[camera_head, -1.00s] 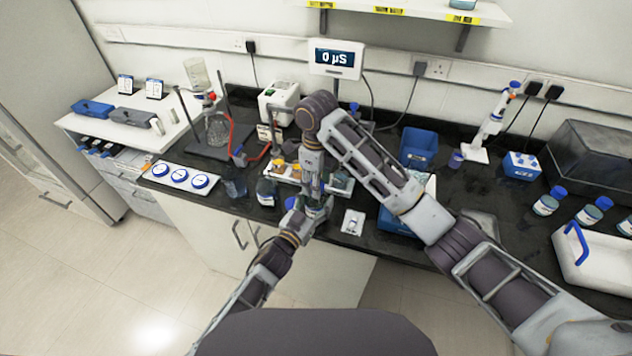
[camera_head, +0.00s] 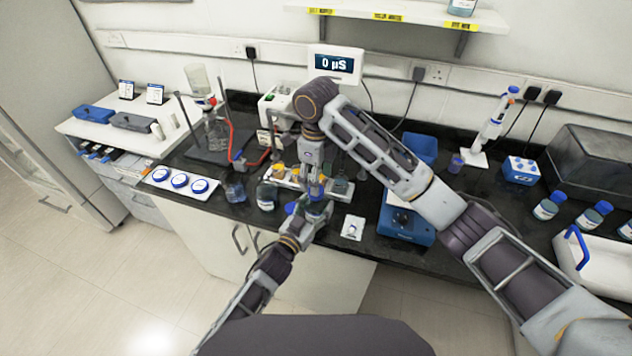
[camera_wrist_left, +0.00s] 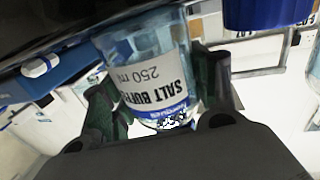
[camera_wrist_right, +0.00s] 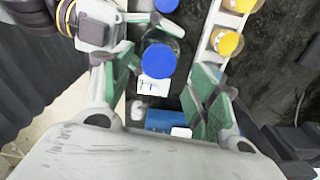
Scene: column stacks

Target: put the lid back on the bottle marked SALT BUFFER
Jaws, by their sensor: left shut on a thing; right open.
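The bottle marked SALT BUFFER (camera_wrist_left: 150,75) shows close up in the left wrist view, its label upside down in the picture. My left gripper (camera_head: 312,213) is shut on its body, near the bench's front edge. In the right wrist view a round blue lid (camera_wrist_right: 158,62) lies over the top of the bottle, with some glass showing behind it. I cannot tell whether it is fully seated. My right gripper (camera_wrist_right: 163,82) is open, one finger on each side of the lid and apart from it. In the head view the lid is mostly hidden by the grippers.
A rack with yellow and orange caps (camera_wrist_right: 229,42) stands just behind. Another blue cap (camera_wrist_left: 265,12) is near my left gripper. A dark bottle (camera_head: 267,195) stands to the left. A white card (camera_head: 353,227) and a blue device (camera_head: 408,230) are to the right.

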